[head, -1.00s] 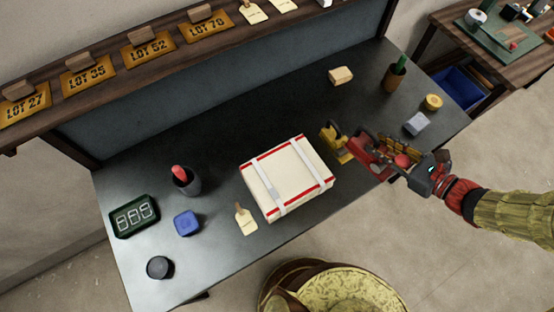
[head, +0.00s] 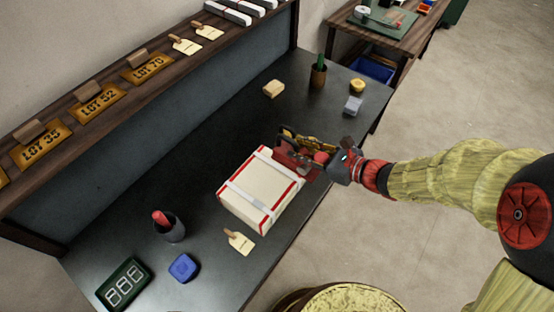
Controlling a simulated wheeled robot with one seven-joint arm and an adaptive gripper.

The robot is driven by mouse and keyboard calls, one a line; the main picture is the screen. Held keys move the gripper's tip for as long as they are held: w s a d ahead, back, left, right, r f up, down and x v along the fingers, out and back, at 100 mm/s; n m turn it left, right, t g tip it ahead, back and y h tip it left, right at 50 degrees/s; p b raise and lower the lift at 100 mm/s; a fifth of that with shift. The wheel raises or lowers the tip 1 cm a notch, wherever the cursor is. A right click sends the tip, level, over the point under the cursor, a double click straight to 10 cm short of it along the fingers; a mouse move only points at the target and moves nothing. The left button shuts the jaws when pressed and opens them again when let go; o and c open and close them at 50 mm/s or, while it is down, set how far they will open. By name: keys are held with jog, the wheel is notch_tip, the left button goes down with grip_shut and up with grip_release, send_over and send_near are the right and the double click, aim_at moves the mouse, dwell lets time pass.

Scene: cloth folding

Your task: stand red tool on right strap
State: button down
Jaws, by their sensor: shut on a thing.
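A cream box (head: 258,178) with red edging lies on the dark bench. Two white straps cross it: a left strap (head: 245,193) and a right strap (head: 278,164). My gripper (head: 316,157) is shut on the red tool (head: 297,158), which has a dark handle at its top. The red tool is at the box's far right edge, beside or over the right strap's end. I cannot tell whether it touches the strap. Yellow-brown parts show behind the gripper. The gripper's fingers are hard to separate from the tool.
On the bench (head: 150,185) are a dark cup (head: 172,230) with a red-topped item, a blue block (head: 183,267), a green counter display (head: 123,285), a tag (head: 240,242), a tan block (head: 273,89) and a plant pot (head: 318,76). A shelf runs behind.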

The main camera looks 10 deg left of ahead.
aim_at(282, 148)
jog(key=w+a+f, duration=0.1)
jog(key=a+f, duration=0.1)
jog(key=w+a+f+b, duration=0.1)
jog(key=a+f, duration=0.1)
jog(key=w+a+f+b, duration=0.1)
jog(key=w+a+f, duration=0.1)
jog(key=shift+a+f, duration=0.35)
jog(key=shift+w+a+f+b, duration=0.1)
jog(key=shift+f+b, duration=0.3)
jog(key=shift+f, duration=0.5)
jog(key=shift+w+a+f+b, duration=0.1)
jog(key=shift+f+b, duration=0.3)
jog(key=shift+f, duration=0.45)
jog(key=shift+f, duration=0.1)
jog(key=c, duration=1.5)
grip_release()
jog(key=shift+s+f, duration=0.1)
jog(key=shift+s, duration=0.05)
